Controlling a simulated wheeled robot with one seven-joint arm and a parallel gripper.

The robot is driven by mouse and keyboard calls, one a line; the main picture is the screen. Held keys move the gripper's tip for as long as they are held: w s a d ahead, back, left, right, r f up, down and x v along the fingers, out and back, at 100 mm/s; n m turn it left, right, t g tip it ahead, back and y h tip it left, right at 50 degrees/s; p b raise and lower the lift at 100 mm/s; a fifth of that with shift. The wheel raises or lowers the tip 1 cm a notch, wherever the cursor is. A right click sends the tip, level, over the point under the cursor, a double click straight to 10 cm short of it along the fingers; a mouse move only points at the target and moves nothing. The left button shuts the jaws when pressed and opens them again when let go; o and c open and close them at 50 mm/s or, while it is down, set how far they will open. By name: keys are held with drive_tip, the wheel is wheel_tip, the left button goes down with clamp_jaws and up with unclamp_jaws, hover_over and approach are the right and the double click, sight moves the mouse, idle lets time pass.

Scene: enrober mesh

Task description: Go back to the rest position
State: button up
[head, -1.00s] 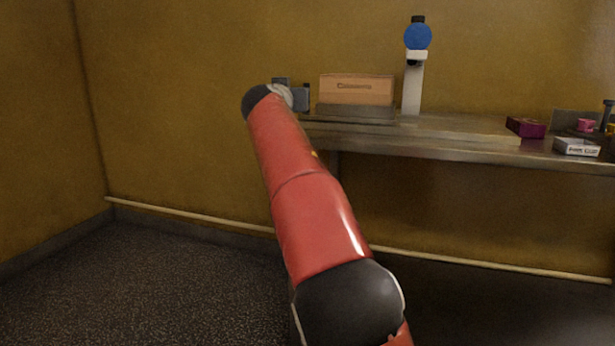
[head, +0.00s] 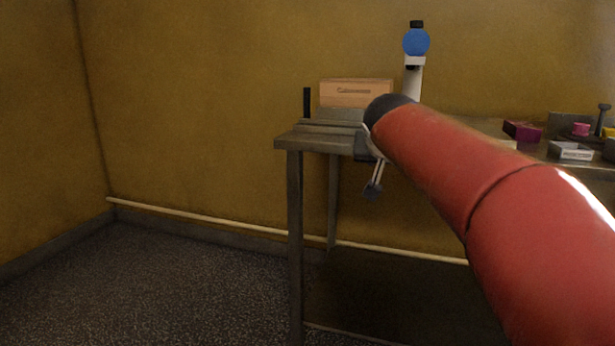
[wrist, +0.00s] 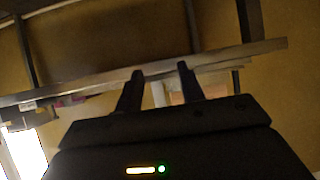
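My gripper (head: 373,190) hangs in front of the table's front edge in the head view, partly hidden behind my red arm. In the wrist view my gripper (wrist: 160,72) shows two dark fingers standing apart with nothing between them. The metal table (head: 300,144) lies behind it, and its edge also crosses the wrist view (wrist: 90,82) at a slant.
On the table stand a cardboard box (head: 356,93), a stand with a blue round top (head: 416,41), a dark upright post (head: 307,102), a purple box (head: 522,131) and a white labelled box (head: 570,151). The floor at left (head: 150,290) is clear.

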drive_tip(key=s+f+n+g+y, duration=0.1)
drive_tip(key=s+f+g, duration=0.1)
drive_tip(key=s+f, duration=0.5)
drive_tip(key=s+f+g+p, duration=0.1)
drive_tip(key=s+f, duration=0.6)
drive_tip(key=s, duration=0.7)
drive_tip(key=s+f+n+g+y, duration=0.1)
drive_tip(key=s+f+g, duration=0.1)
drive_tip(key=s+f, duration=0.6)
drive_tip(key=s, duration=0.3)
drive_tip(key=shift+s+n+g+y+p, duration=0.3)
drive_tip(key=shift+s+g+p, duration=0.05)
drive_tip(key=shift+g+p, duration=0.05)
drive_tip(key=shift+d, duration=0.1)
